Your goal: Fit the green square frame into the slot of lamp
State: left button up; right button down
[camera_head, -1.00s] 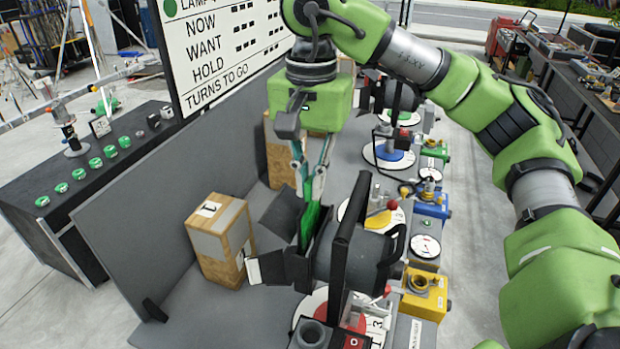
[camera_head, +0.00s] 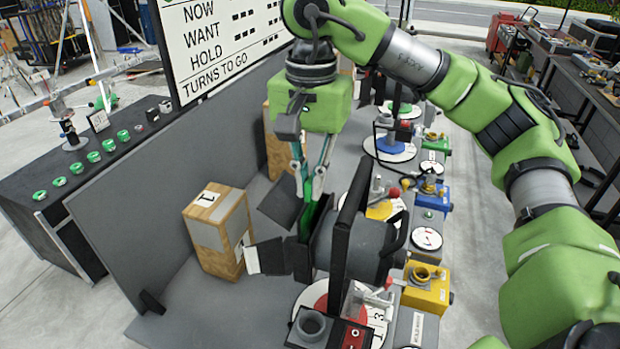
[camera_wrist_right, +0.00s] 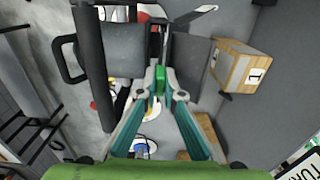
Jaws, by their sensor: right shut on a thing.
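The dark lamp (camera_head: 352,246) with open black flaps stands in the middle of the head view. My right gripper (camera_head: 310,198) is above the lamp's front end, pointing down, shut on the green square frame (camera_head: 314,216). The frame is upright at the slot by the flaps, its lower part hidden behind the lamp's front. In the right wrist view the frame (camera_wrist_right: 160,76) is seen edge-on between the fingertips, beside the lamp body (camera_wrist_right: 134,48). I cannot tell how deep it sits in the slot. My left gripper is not in view.
A wooden box (camera_head: 217,233) marked 1 stands left of the lamp. A grey panel (camera_head: 150,205) runs behind it. A yellow box (camera_head: 427,289) and a blue box (camera_head: 433,198) line the right side. A black upright bar (camera_head: 349,228) stands close to the gripper.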

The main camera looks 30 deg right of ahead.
jog(key=shift+f+b, duration=1.3)
jog(key=shift+f, duration=0.4)
jog(key=c, duration=2.1)
grip_release()
notch_tip(320, 180, up, 12)
jog(key=shift+s+r, duration=0.1)
